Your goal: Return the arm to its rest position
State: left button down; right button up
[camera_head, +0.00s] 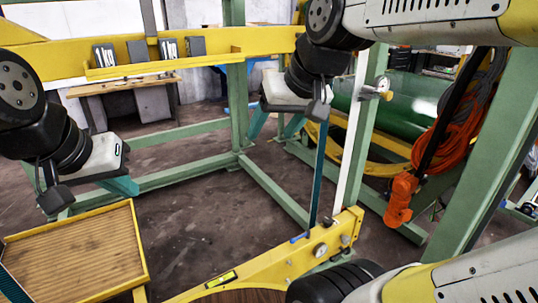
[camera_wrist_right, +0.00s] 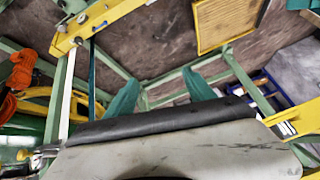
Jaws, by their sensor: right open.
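My right gripper (camera_head: 277,124) hangs in the upper middle of the head view, its two teal fingers apart. In the right wrist view my right gripper (camera_wrist_right: 160,92) has a clear gap between its fingers, with only floor and green frame beyond. My left gripper (camera_head: 124,186) is at the left of the head view, above and behind the wooden tray. Only part of its teal fingers shows, so its opening cannot be judged. I see nothing held in either gripper.
A yellow-rimmed wooden tray (camera_head: 142,245) lies at lower left. A yellow beam (camera_head: 262,268) crosses the front. Green frame posts (camera_head: 238,105) stand behind. Orange cable (camera_head: 455,135) hangs at right. A yellow shelf (camera_head: 165,66) carries dark blocks. Bare floor (camera_head: 190,215) lies between.

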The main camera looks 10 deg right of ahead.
jog(key=s+f, duration=0.5)
jog(key=f, duration=0.1)
jog(key=shift+d+m, duration=0.15)
jog(key=shift+m, duration=0.15)
jog(key=shift+r, duration=0.1)
dwell(3.0)
